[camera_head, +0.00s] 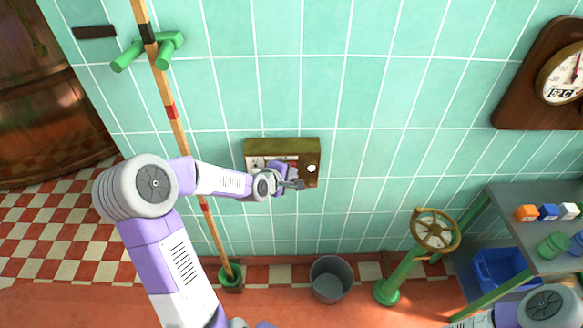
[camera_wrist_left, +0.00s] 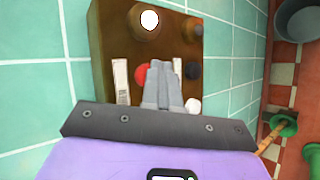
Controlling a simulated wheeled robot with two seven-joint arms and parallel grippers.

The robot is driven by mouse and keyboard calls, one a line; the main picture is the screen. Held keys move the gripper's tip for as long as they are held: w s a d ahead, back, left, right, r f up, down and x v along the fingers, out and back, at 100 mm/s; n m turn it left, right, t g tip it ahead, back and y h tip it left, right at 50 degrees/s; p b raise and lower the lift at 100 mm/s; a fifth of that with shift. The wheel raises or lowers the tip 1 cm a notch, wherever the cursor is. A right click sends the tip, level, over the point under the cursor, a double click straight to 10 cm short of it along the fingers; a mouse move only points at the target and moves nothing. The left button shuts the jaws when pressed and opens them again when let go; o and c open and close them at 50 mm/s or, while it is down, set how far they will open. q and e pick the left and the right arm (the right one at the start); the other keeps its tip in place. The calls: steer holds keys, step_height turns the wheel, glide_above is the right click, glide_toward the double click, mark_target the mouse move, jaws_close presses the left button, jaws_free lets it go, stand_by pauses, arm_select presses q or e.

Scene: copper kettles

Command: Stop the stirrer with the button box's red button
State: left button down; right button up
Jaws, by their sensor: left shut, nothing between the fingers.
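The button box (camera_head: 282,147) is a brown-gold box on the green tiled wall, partly covered by my left arm. In the left wrist view the box (camera_wrist_left: 107,38) fills the upper middle. Its red button (camera_wrist_left: 141,72) shows just left of my fingertips, partly hidden by them. Dark knobs, white label strips and a bright white round lamp (camera_wrist_left: 149,19) also show on its face. My left gripper (camera_head: 300,185) is in front of the box, shut and empty. Its fingers (camera_wrist_left: 162,72) point at the face; I cannot tell whether they touch. My right gripper is not in view.
A striped pole (camera_head: 170,110) leans along the wall left of the box. A grey bucket (camera_head: 331,279) and a green stand with a brass handwheel (camera_head: 435,230) are below right. A shelf table (camera_head: 510,205) with small blocks stands far right, under a dial gauge (camera_head: 563,75).

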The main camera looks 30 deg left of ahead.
arm_select(q)
steer(key=shift+w, duration=0.15)
stand_by(0.4)
steer(key=shift+s+d, duration=0.4)
steer(key=shift+s, duration=0.4)
steer(key=shift+s+d+p, duration=0.15)
steer(key=shift+s+d, duration=0.3)
steer(key=shift+s, duration=0.25)
steer(key=shift+s+d+p, duration=0.15)
steer(key=shift+s+d, duration=0.25)
steer(key=shift+s, duration=0.3)
steer(key=shift+s+d+p, duration=0.15)
steer(key=shift+s+d, duration=0.3)
steer(key=shift+s, duration=0.25)
